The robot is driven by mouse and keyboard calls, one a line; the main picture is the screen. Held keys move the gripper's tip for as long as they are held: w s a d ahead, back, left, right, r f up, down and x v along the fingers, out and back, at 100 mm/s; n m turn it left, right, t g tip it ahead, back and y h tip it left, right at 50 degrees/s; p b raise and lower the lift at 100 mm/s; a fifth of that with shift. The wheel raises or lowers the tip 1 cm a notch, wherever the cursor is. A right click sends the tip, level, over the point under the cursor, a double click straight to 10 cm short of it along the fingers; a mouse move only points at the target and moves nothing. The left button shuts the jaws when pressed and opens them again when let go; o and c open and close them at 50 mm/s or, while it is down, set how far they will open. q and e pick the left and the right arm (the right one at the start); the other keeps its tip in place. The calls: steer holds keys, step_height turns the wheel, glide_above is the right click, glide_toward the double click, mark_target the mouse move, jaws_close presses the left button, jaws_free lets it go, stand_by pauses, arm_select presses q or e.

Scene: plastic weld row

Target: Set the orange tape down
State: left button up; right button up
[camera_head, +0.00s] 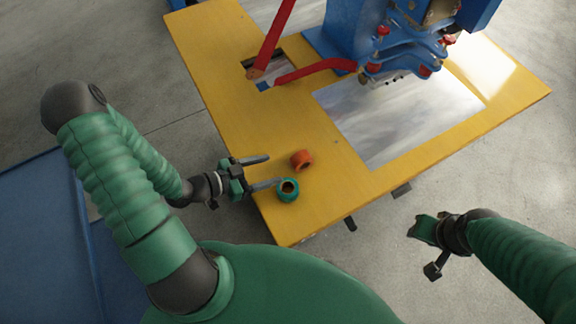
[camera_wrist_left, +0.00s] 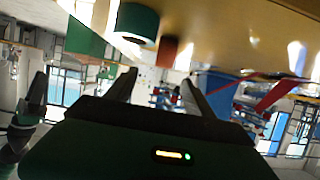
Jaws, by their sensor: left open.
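The orange tape (camera_head: 302,159) sits on the yellow table top (camera_head: 232,75) near its front left part. It also shows in the left wrist view (camera_wrist_left: 168,50). A green tape roll (camera_head: 288,190) sits just in front of it, and shows larger in the left wrist view (camera_wrist_left: 137,22). My left gripper (camera_head: 273,170) is open and empty at the table's left edge, its fingers pointing toward the tapes. The orange tape is just beyond the fingertips, apart from them. One finger's tip is close to the green tape; I cannot tell if they touch. My right gripper (camera_head: 422,229) hangs off the table's front edge; its jaws are unclear.
A blue machine (camera_head: 350,35) with red levers (camera_head: 275,40) stands at the back of the table. A shiny metal plate (camera_head: 395,120) is set into the table in front of it. The table is clear between the tapes and the plate.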

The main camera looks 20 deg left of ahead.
mark_target(303, 157)
arm_select(q)
steer(key=shift+t, duration=0.3)
steer(key=x, duration=0.5)
steer(key=a+x, duration=0.1)
steer(key=x, duration=0.2)
steer(key=shift+w+d+f, duration=0.1)
steer(key=shift+w, duration=0.45)
steer(key=d, duration=0.1)
steer(key=w+d, duration=0.2)
steer(key=shift+w+f, duration=0.2)
steer(key=shift+f, duration=0.1)
steer(key=x, duration=0.3)
steer(key=shift+w+d+f, duration=0.15)
steer(key=shift+w+f, duration=0.1)
steer(key=shift+w, duration=0.15)
steer(key=shift+a, duration=0.35)
steer(key=shift+c, duration=0.5)
steer(key=shift+d, duration=0.35)
steer(key=c, duration=1)
jaws_close()
steer(key=shift+a, duration=0.1)
arm_select(e)
steer(key=shift+w+a+f, duration=0.2)
steer(key=shift+w+a, duration=0.1)
steer(key=shift+a, duration=0.25)
